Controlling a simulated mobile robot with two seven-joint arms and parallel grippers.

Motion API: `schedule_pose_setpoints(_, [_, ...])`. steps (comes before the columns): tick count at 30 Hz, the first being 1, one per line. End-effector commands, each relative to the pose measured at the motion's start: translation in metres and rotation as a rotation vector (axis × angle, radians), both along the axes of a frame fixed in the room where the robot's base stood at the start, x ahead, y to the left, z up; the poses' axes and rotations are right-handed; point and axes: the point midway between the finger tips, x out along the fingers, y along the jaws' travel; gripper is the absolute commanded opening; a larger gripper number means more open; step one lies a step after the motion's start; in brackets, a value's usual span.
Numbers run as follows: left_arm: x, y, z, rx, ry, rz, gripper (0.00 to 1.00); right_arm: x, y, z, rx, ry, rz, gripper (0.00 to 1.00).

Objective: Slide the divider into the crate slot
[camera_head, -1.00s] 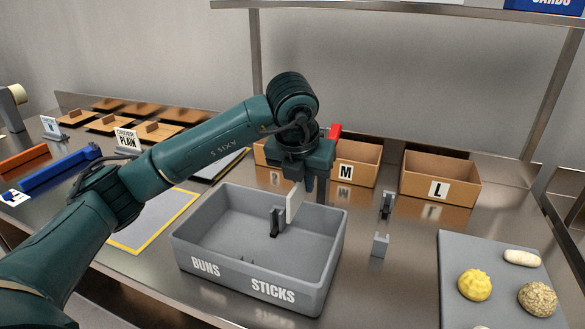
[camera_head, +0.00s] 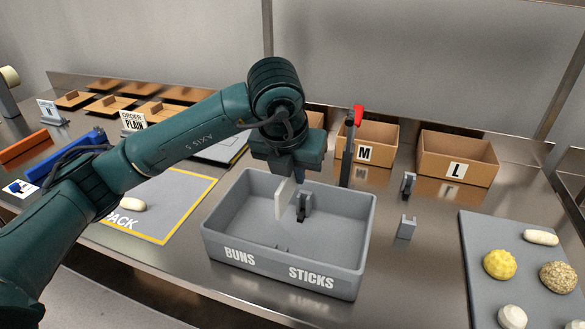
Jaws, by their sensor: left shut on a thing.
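The grey crate (camera_head: 365,240) stands on the steel table, labelled BUNS at left and STICKS at right on its front wall. A grey slot bracket (camera_head: 305,206) with a dark groove is on the inside of its far wall, and small prongs (camera_head: 283,247) show by the near wall. My left gripper (camera_head: 290,177) is above the crate's far part, shut on the pale divider (camera_head: 284,202). The divider hangs upright, just left of the far bracket in the picture. Whether it touches the bracket or the floor cannot be told. My right gripper is out of view.
A post with a red top (camera_head: 347,150) stands behind the crate. Cardboard boxes M (camera_head: 368,144) and L (camera_head: 457,158) are at the back. Small grey brackets (camera_head: 405,227) stand right of the crate. A dough tray (camera_head: 480,250) is far right, a PACK mat (camera_head: 165,210) left.

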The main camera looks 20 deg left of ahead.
Motion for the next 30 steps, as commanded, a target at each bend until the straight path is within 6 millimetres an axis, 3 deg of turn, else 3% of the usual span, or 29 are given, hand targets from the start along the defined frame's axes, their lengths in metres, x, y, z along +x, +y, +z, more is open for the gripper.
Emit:
schedule_pose_setpoints(8, [0.000, 0.000, -0.003, 0.000, 0.000, 0.000, 0.00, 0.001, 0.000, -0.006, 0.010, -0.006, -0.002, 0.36])
schedule_pose_setpoints(30, [0.000, 0.000, -0.055, 0.000, -0.001, 0.001, 0.00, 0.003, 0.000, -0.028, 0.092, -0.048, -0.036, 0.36])
